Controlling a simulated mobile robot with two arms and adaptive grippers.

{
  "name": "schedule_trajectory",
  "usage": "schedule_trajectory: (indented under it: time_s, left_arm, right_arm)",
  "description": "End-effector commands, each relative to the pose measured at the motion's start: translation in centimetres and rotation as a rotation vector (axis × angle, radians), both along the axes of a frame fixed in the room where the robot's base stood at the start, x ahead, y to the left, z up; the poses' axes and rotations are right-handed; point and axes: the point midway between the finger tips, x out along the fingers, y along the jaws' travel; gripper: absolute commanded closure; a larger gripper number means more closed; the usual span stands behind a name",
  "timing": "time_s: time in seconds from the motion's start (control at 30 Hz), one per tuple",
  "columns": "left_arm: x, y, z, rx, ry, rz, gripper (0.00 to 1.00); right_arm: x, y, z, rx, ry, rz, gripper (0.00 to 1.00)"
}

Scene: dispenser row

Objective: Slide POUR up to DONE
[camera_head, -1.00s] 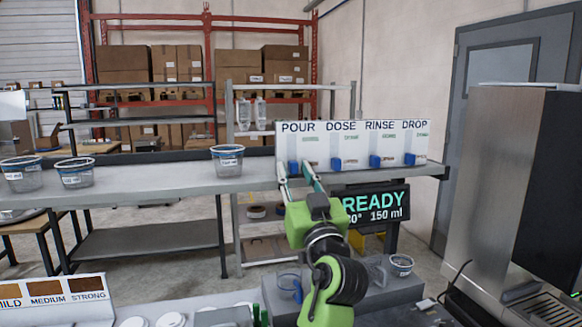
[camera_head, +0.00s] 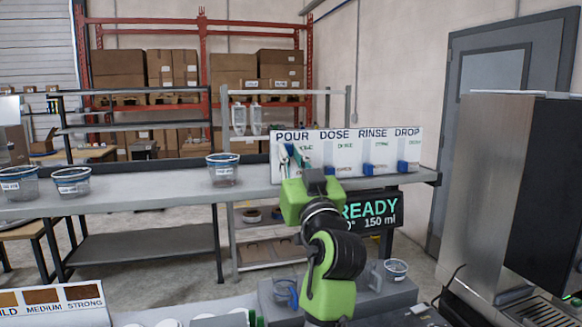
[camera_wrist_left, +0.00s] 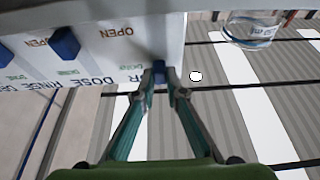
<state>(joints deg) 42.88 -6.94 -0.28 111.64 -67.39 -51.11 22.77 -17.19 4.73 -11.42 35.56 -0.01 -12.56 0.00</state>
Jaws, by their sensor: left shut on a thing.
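A white panel (camera_head: 345,137) carries POUR, DOSE, RINSE and DROP columns, each with a slider and green lettering. My left gripper (camera_head: 293,153) is at the POUR column, its teal fingers partly covering it. In the left wrist view my left gripper (camera_wrist_left: 160,70) is shut on the blue POUR slider (camera_wrist_left: 160,66), near the panel's edge. In the head view the other blue sliders, DOSE (camera_head: 328,171), RINSE (camera_head: 368,169) and DROP (camera_head: 402,167), sit low in their columns. The fingers hide the POUR label's green mark in part. My right gripper is not in view.
A READY display (camera_head: 372,211) hangs below the panel. Labelled cups (camera_head: 223,170) stand on the grey bench (camera_head: 140,193) to the left. A tall steel machine (camera_head: 490,190) stands at the right. A strength card (camera_head: 50,300) is at lower left.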

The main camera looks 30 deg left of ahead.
Motion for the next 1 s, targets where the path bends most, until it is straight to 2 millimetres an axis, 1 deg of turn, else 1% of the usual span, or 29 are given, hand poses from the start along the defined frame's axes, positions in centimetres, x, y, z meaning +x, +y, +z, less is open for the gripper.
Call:
schedule_trajectory:
  time_s: [0.03, 0.23, 0.27, 0.3, 0.33, 0.63, 0.73, 0.87, 1.0]
  left_arm:
    - [0.0, 0.0, 0.4, 0.003, -0.005, -0.001, 1.00]
    - [-0.1, 0.0, 0.5, 0.007, -0.009, -0.001, 1.00]
    - [-0.1, 0.0, 0.5, 0.007, -0.009, -0.001, 0.86]
    - [-0.1, 0.0, 0.6, 0.007, -0.009, -0.001, 0.75]
    - [-0.1, 0.0, 0.6, 0.007, -0.009, -0.001, 0.71]
    - [-0.1, 0.0, 0.4, 0.005, -0.007, -0.001, 0.71]
    - [-0.1, 0.0, 0.8, 0.003, -0.008, -0.001, 0.71]
    - [-0.1, 0.0, 2.5, 0.003, -0.012, -0.001, 0.71]
    - [-0.1, 0.0, 5.1, 0.002, -0.011, -0.002, 0.71]
  right_arm:
    - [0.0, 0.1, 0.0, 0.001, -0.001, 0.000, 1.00]
    - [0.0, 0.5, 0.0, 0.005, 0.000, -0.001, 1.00]
    - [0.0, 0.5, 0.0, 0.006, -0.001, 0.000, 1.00]
    - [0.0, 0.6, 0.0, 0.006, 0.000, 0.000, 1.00]
    - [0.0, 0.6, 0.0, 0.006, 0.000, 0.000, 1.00]
    - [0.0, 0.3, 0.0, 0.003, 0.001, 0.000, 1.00]
    - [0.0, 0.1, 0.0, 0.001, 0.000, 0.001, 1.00]
    - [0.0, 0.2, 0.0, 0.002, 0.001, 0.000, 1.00]
    - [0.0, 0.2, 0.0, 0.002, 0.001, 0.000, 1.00]
